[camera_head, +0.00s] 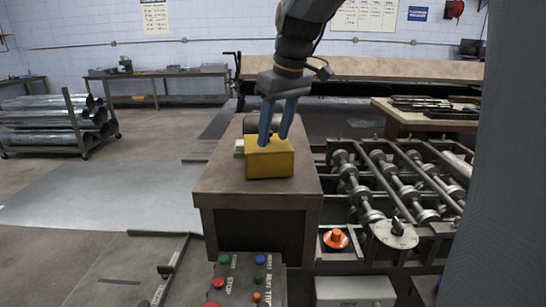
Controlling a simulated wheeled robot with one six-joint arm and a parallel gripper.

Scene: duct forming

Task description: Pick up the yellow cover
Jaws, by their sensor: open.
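The yellow cover (270,163) is a box-like piece on top of the brown cabinet (211,184), in the middle of the view. My gripper (272,141) reaches down from above with two blue fingers, open. The fingertips are at the cover's top and back edge. The left finger's tip overlaps the cover in the picture, and I cannot tell whether either finger touches it. A grey cylindrical part (257,124) sits behind the cover, partly hidden by the fingers.
Forming rollers (372,190) on a metal frame stand to the right. A control panel (240,283) with coloured buttons is in front. An orange knob (335,238) sits right of the cabinet. A pipe cart (60,125) is far left. The left floor is mostly clear.

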